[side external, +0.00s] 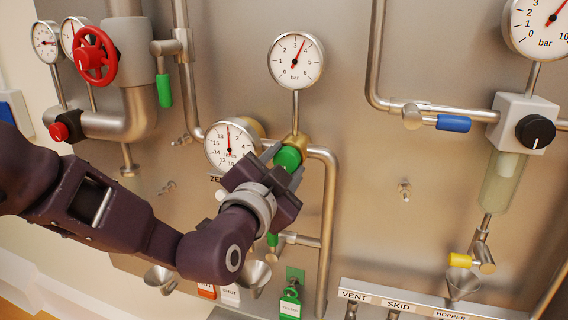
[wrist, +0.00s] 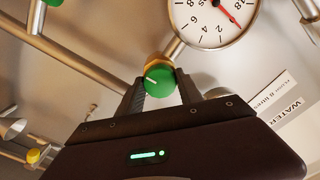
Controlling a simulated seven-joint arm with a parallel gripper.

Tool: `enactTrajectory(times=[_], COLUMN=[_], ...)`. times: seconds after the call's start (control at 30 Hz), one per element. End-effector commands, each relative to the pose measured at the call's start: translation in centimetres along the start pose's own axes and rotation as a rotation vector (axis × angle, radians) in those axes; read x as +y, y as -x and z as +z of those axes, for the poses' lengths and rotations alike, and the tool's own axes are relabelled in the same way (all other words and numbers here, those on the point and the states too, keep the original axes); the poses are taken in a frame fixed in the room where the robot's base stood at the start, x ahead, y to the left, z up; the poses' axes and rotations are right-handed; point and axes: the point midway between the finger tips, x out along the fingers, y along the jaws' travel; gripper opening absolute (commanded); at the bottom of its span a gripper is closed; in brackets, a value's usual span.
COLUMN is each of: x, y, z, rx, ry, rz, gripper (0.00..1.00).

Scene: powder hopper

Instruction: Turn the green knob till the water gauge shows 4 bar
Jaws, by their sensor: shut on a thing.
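The green knob (side external: 289,157) sits on a brass valve body under the bar gauge. It also shows in the wrist view (wrist: 159,81), with a white line on its face. My gripper (side external: 284,162) is shut on the green knob, one finger on each side, as the wrist view (wrist: 161,88) shows. The round bar gauge (side external: 296,61) stands on a stem above the knob. Its scale runs from 0 to 6, and its red needle points up and slightly right, seemingly between 3 and 4. The wrist view does not show this gauge.
A second dial (side external: 231,146) is close left of my gripper, and a vertical pipe (side external: 329,220) is close right. A red handwheel (side external: 96,57) is at upper left. A black knob (side external: 535,131) and another gauge (side external: 541,25) are at right. The middle panel is mostly clear.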

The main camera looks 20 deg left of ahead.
Motion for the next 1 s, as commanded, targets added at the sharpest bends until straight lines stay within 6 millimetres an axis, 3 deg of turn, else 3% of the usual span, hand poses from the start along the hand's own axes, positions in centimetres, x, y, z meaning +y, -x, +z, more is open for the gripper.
enactTrajectory(times=[0.6,0.63,0.7,0.73,1.0], x=[0.09,0.09,0.08,0.08,0.04], y=[0.04,0.04,0.03,0.03,0.05], z=[0.08,0.08,0.07,0.07,0.03], rx=[-0.002,-0.002,-0.001,-0.001,-0.001], ry=[-0.042,-0.042,-0.042,-0.042,-0.041], rz=[0.002,0.002,0.002,0.002,0.001], gripper=[0.02,0.46,0.6,0.64,0.64])
